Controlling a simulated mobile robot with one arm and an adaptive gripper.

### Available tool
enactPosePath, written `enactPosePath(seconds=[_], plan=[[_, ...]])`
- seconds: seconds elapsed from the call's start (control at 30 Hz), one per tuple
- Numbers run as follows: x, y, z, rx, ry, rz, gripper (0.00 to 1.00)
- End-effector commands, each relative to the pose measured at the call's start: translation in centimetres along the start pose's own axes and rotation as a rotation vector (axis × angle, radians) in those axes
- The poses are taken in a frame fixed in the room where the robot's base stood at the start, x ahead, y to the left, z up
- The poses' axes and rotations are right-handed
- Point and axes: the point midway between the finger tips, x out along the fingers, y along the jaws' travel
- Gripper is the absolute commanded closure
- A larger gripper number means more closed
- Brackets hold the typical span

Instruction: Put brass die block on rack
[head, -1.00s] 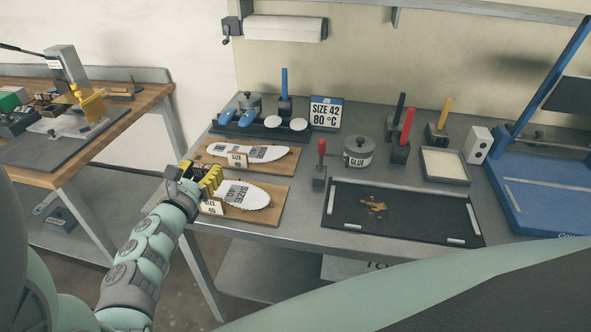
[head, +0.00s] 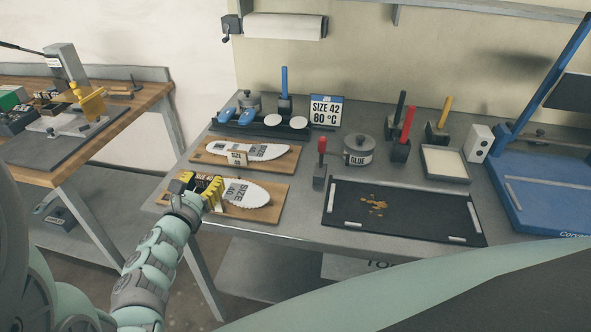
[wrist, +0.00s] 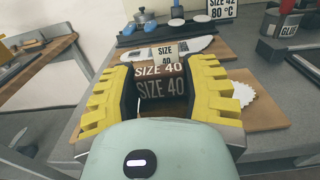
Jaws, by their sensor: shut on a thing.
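My gripper (head: 208,191) has yellow ribbed fingers and is at the left end of the near wooden board. In the wrist view its fingers (wrist: 158,98) are shut on a dark brownish block (wrist: 161,85) marked SIZE 40, which I take to be the brass die block. The block sits between the fingers with its lettered faces toward the camera; its underside is hidden, so I cannot tell whether it touches the board. No thing in view is clearly labelled as the rack.
A near board (head: 268,212) carries a white insole (head: 247,195). A far board (head: 285,163) holds another insole and a SIZE 40 card (head: 237,158). A black stand (head: 262,132) with blue parts is behind. A glue pot (head: 358,150) and black tray (head: 400,220) lie right.

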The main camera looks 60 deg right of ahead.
Motion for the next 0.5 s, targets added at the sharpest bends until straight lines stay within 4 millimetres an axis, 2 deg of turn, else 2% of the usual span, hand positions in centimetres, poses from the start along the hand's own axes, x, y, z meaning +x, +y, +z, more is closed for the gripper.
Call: enactPosePath(seconds=[0.23,0.27,0.5], plan=[[0.12,-0.26,-0.50,0.000,-0.003,-0.006,0.96],[0.11,-0.26,-0.50,0.000,-0.001,-0.006,0.49],[0.11,-0.27,-0.42,0.000,0.000,-0.006,0.24]])
